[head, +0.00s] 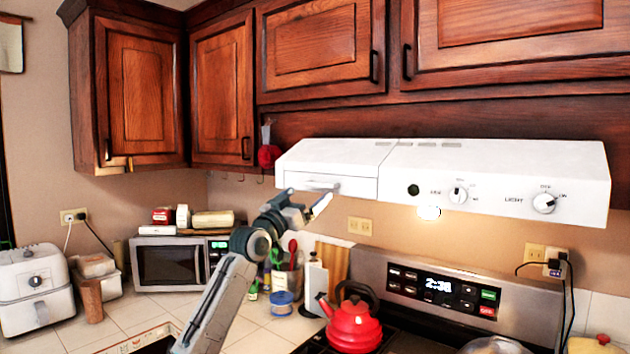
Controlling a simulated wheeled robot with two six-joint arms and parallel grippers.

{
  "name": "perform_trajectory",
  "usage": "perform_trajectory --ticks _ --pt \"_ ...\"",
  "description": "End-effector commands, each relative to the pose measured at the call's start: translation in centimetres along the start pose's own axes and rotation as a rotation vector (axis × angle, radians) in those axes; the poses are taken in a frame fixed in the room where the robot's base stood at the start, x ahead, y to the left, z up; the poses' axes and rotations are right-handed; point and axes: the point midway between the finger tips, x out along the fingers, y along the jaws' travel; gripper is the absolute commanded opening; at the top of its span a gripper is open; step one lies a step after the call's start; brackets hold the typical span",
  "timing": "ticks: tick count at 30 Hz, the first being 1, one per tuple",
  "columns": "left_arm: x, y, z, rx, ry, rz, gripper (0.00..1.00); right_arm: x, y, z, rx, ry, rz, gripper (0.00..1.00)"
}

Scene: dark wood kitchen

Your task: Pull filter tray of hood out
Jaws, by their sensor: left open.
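The white range hood (490,180) hangs under the wall cabinets. Its filter tray (330,166) is the left section of the hood, set off by a seam, with a thin handle (318,186) low on its front face. The tray front looks level with the rest of the hood front. My left gripper (311,202) is open just below the handle, its fingers pointing up and to the right. I cannot tell whether a finger touches the handle. My right gripper is out of view.
A red kettle (352,322) stands on the stove below the hood. A utensil holder (287,284), a white bottle (314,279) and a microwave (170,262) stand on the counter behind my left arm. Wooden cabinets (320,45) close off the space above the hood.

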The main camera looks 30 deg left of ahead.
Motion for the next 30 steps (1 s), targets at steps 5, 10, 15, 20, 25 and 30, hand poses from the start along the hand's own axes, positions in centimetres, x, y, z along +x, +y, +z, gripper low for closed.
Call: perform_trajectory --ticks 5,10,15,20,25,30 --pt "3.1 0.0 -0.3 -0.004 -0.002 0.0 1.0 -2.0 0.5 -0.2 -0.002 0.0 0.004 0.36" --pt "4.3 0.0 0.0 -0.001 -0.002 0.0 1.0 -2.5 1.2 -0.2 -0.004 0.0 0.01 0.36" --pt "4.5 0.0 0.1 0.001 -0.002 0.0 1.0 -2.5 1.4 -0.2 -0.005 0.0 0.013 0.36" --pt "4.5 0.0 0.1 0.001 -0.002 0.0 0.96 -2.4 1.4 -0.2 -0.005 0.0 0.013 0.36" --pt "4.5 0.0 0.1 0.001 -0.002 0.0 0.63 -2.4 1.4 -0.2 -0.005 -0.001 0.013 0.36" --pt "4.4 -0.1 0.2 0.001 -0.002 0.0 0.5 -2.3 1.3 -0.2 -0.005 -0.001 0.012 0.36"
